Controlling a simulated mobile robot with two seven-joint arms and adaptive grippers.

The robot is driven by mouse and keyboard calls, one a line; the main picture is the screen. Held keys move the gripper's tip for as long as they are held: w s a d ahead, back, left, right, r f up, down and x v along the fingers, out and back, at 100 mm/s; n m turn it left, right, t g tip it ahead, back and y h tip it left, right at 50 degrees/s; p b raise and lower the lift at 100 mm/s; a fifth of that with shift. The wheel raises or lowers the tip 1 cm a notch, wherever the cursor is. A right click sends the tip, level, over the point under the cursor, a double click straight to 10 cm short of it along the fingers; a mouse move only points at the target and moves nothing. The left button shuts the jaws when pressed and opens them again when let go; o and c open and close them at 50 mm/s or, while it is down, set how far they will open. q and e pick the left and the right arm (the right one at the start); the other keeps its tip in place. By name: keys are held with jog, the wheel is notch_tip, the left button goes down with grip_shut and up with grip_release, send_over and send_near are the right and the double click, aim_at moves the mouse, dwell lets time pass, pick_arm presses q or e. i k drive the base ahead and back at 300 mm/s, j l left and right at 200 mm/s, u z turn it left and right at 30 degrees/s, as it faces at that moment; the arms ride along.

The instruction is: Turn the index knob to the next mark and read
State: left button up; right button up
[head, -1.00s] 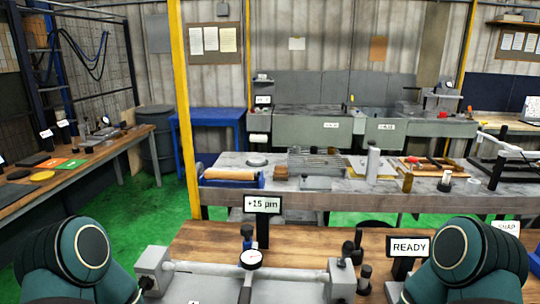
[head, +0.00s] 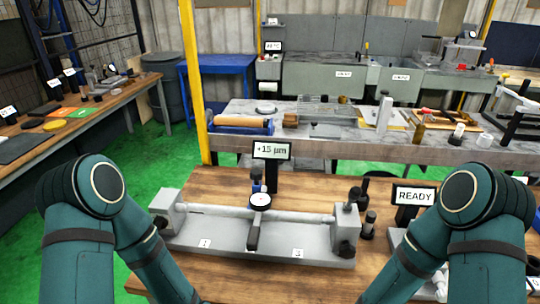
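A grey bench fixture (head: 215,234) stands on the wooden table, with a rod (head: 300,215) held level between its end blocks. A round dial gauge (head: 260,201) stands at mid-rod; its needle is too small to read. A display (head: 271,150) behind it reads +15 µm. Number tags, 1 (head: 205,243) and apparently 3 (head: 298,253), sit on the base. Dark knobs show at the left end (head: 161,222) and right end (head: 346,250); I cannot tell which is the index knob. My arms come in at both sides; both grippers are outside the picture.
A READY sign (head: 414,196) stands right of the fixture, beside dark cylinders (head: 368,224) and partly behind my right arm. The wooden tabletop (head: 290,283) is clear in front. A grey bench with parts (head: 340,150) stands behind.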

aim_at(160, 223)
jog(key=u, duration=1.05)
